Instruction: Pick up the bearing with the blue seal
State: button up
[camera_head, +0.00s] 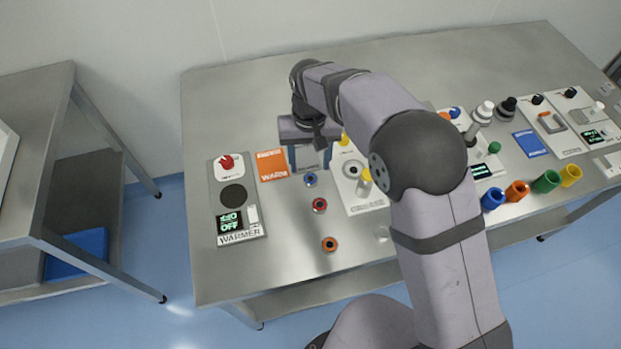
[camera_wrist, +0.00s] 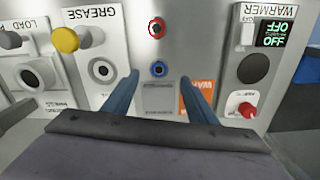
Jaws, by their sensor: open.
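The bearing with the blue seal (camera_head: 311,179) lies flat on the steel table, right of the orange card and left of the grease panel. It also shows in the wrist view (camera_wrist: 158,69), ahead of and between my two fingers. My gripper (camera_head: 309,165) is open and empty, with its fingers pointing down just behind the bearing in the head view. In the wrist view my gripper (camera_wrist: 158,80) has its fingers spread wide, apart from the bearing. A bearing with a red seal (camera_head: 320,205) and one with an orange seal (camera_head: 329,244) lie nearer the front edge.
The warmer panel (camera_head: 236,200) stands at left, with an orange card (camera_head: 271,165) beside it. The grease panel (camera_head: 358,190) is close on the right. Blue, orange, green and yellow cups (camera_head: 546,181) stand further right. Bare table lies around the bearings.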

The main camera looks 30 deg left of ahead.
aim_at(310, 179)
jog(key=shift+w+f+p, duration=0.15)
jog(key=shift+f+p, duration=1.2)
jog(key=shift+f, duration=2.15)
jog(key=shift+c, duration=0.6)
jog(key=c, duration=1.1)
